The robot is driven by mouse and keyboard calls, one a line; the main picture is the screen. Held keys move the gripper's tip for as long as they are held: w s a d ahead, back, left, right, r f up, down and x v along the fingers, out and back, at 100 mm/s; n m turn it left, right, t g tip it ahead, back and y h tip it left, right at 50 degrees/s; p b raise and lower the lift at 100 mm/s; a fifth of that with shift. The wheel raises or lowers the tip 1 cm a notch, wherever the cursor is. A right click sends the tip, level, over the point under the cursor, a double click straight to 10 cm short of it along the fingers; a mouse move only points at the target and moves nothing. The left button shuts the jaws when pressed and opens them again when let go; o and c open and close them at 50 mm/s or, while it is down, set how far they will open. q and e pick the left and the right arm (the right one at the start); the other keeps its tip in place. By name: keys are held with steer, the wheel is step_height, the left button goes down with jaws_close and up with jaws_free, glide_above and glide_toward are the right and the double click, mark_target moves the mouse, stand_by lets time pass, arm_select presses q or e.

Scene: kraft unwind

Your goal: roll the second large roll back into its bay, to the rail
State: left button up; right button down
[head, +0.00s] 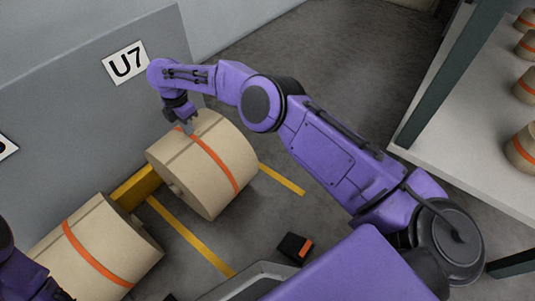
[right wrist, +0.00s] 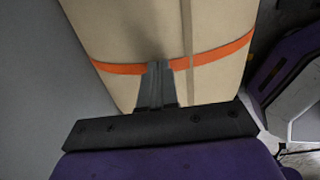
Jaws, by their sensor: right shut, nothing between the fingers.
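A large kraft roll (head: 224,150) with an orange band lies on its side below the U7 sign, between yellow floor lines. A yellow rail (head: 135,187) runs along the foot of the grey wall, and its far end passes behind this roll; I cannot tell whether they touch. My right gripper (head: 188,127) is shut and empty, its fingertips at the upper, wall-side surface of the roll. In the right wrist view the shut fingers (right wrist: 158,68) overlap the roll (right wrist: 150,28) near its orange band; contact is unclear. My left forearm shows at the lower left corner, its gripper out of sight.
Another banded large roll (head: 100,250) lies by the wall at the lower left. The U7 sign (head: 126,63) is on the wall. A pale shelf (head: 465,150) with several small rolls stands at the right. A small black and orange object (head: 294,247) is near my base. Grey floor is open beyond.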

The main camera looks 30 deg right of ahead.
steer(key=shift+a+r+p, duration=0.15)
steer(key=shift+r+p, duration=0.6)
steer(key=shift+p, duration=0.35)
step_height(320, 180, up, 3)
steer(key=p, duration=0.3)
arm_select(q)
step_height(320, 180, up, 4)
steer(key=shift+f, duration=0.1)
